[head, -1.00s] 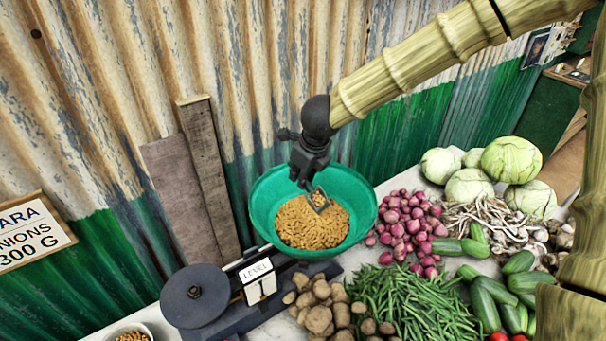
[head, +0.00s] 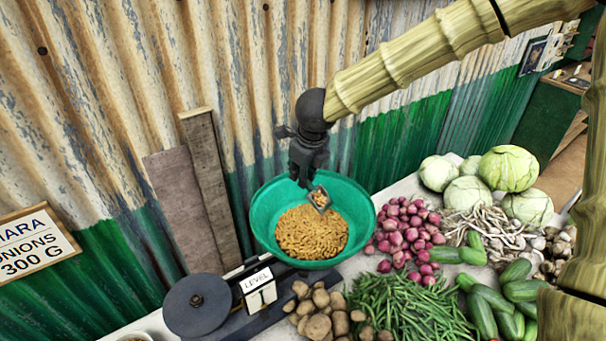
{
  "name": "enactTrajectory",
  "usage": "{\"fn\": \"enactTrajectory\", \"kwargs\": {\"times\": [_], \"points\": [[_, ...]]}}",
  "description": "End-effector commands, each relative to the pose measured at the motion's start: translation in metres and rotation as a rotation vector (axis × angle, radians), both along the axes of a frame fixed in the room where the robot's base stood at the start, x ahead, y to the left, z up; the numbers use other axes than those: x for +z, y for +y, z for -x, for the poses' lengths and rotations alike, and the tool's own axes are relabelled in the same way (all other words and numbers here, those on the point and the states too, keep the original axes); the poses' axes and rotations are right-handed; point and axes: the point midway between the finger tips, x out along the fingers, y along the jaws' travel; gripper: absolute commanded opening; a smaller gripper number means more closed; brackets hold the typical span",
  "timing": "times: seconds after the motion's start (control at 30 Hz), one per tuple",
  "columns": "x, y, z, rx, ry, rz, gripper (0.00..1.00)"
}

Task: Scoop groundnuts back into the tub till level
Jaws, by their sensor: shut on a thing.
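A green bowl (head: 263,222) on the scale holds a heap of groundnuts (head: 311,233). My gripper (head: 306,181) is above the back of the bowl, pointing down. It is shut on a small scoop (head: 326,206) with some groundnuts in it. The scoop is over the right part of the heap; I cannot tell whether it touches the nuts. The scale has a dark round plate (head: 197,304) on its left and a white LEVEL card (head: 257,281) in the middle. A pale tub (head: 133,337) shows only its rim at the bottom edge; its contents are cut off.
Potatoes (head: 322,314), green beans (head: 410,312), red onions (head: 405,232) and cucumbers (head: 515,288) crowd the counter right of the scale. Cabbages (head: 508,168) lie farther back. A corrugated wall (head: 110,130) with leaning boards (head: 207,185) stands close behind the bowl.

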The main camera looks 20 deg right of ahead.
Motion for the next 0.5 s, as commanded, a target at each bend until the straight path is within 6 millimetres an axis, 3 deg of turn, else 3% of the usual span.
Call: {"fn": "enactTrajectory", "kwargs": {"times": [0.5], "points": [[0.0103,0.0021,-0.0007,0.002,0.294,0.255,0.00]]}}
